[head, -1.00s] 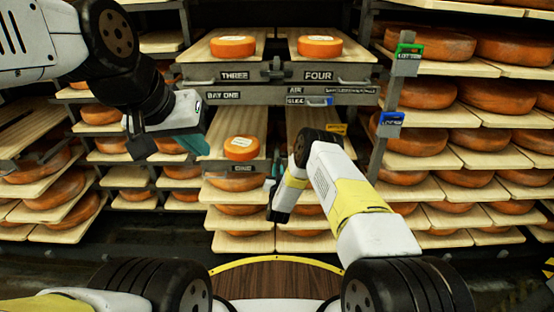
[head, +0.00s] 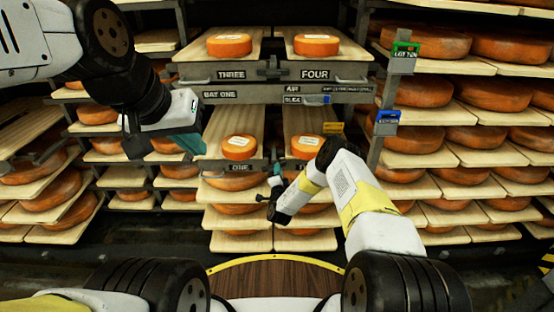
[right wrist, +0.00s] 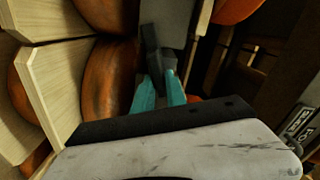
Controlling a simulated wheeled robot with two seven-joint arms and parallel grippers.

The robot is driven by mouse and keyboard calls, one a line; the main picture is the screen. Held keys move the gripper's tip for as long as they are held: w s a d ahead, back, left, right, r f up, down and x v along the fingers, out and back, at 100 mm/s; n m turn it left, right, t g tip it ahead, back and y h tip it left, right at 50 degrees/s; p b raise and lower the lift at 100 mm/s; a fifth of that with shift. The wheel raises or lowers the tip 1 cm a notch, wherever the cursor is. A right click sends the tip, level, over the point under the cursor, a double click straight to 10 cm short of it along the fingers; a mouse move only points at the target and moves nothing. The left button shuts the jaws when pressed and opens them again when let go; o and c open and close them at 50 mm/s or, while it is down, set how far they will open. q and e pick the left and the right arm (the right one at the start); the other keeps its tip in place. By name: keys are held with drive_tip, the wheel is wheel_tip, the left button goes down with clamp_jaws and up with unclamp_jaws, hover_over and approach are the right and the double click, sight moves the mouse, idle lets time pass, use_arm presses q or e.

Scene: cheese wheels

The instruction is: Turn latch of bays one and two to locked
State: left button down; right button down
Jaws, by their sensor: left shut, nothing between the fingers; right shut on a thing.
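Bay one (head: 228,130) holds an orange cheese wheel (head: 239,147) on a board. Bay two (head: 304,125) beside it holds another wheel (head: 306,146). My right gripper (head: 275,181) is at the front edge between these bays. In the right wrist view its teal fingers (right wrist: 159,88) are shut on a dark latch handle (right wrist: 151,48). The latch's locked or unlocked position cannot be told, as the gripper partly covers it. My left gripper (head: 190,143) is shut and empty, left of bay one and apart from the latch.
Bays three (head: 231,75) and four (head: 317,75) are above, each with a cheese wheel, and a dark latch (head: 272,68) sits between them. A post with a green tag (head: 404,52) and a blue tag (head: 387,118) stands to the right. Loaded cheese shelves flank both sides.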

drive_tip(key=shift+d+f+m, duration=0.1)
drive_tip(key=shift+f+m, duration=0.05)
drive_tip(key=shift+m, duration=0.95)
drive_tip(key=shift+d+f+m, duration=0.1)
drive_tip(key=shift+f+m, duration=0.05)
drive_tip(key=shift+m, duration=0.95)
drive_tip(key=c, duration=1.4)
unclamp_jaws()
drive_tip(key=shift+f, duration=0.1)
drive_tip(key=shift+o, duration=0.2)
drive_tip(key=shift+s+a, duration=0.1)
drive_tip(key=s, duration=0.7)
drive_tip(key=shift+s, duration=0.3)
